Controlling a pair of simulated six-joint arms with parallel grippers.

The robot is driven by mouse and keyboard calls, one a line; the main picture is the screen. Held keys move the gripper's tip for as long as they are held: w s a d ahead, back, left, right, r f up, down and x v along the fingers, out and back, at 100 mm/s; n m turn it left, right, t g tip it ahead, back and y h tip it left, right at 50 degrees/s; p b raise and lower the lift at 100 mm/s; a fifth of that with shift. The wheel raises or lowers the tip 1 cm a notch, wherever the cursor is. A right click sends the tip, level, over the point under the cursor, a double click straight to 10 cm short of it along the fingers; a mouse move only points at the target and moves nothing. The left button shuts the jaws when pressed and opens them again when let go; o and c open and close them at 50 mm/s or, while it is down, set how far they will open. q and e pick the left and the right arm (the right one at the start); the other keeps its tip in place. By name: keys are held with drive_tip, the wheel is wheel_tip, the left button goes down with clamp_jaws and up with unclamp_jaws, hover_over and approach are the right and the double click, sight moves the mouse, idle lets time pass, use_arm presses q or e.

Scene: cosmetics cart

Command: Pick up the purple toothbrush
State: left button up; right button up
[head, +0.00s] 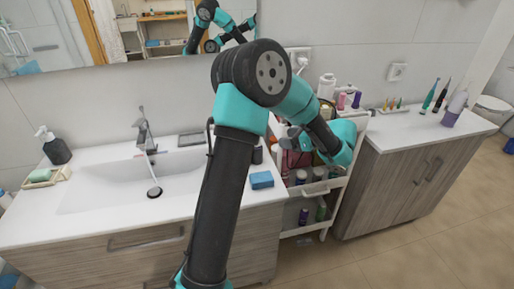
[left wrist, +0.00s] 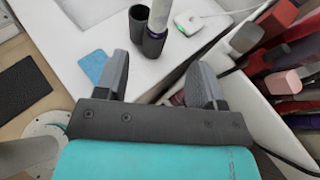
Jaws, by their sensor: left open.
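I cannot pick out the purple toothbrush with certainty. A lilac-and-white upright item (head: 456,105) stands on the right counter, beside a slim green upright item (head: 430,94) and a dark one (head: 442,95). In the left wrist view, a pale shaft with a dark purple lower part (left wrist: 155,44) stands beside a black cylinder (left wrist: 138,22), beyond my fingers. My left gripper (left wrist: 160,78) is open with nothing between its fingers. In the head view it is over the cart (head: 292,140), partly hidden by my arm. My right gripper is out of view.
The white cart (head: 318,188) holds several bottles between the sink counter (head: 95,210) and right cabinet (head: 415,185). A blue sponge (head: 261,180) lies on the sink counter's right end. Cart walls and bottles crowd the space right of my fingers.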

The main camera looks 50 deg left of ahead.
use_arm(q)
drive_tip(key=x, duration=0.8)
drive_tip(key=shift+a+f, duration=0.2)
drive_tip(key=shift+a, duration=0.15)
drive_tip(key=shift+s, duration=0.15)
drive_tip(key=shift+x, duration=2.6)
drive_tip(key=shift+f, duration=0.2)
drive_tip(key=c, duration=1)
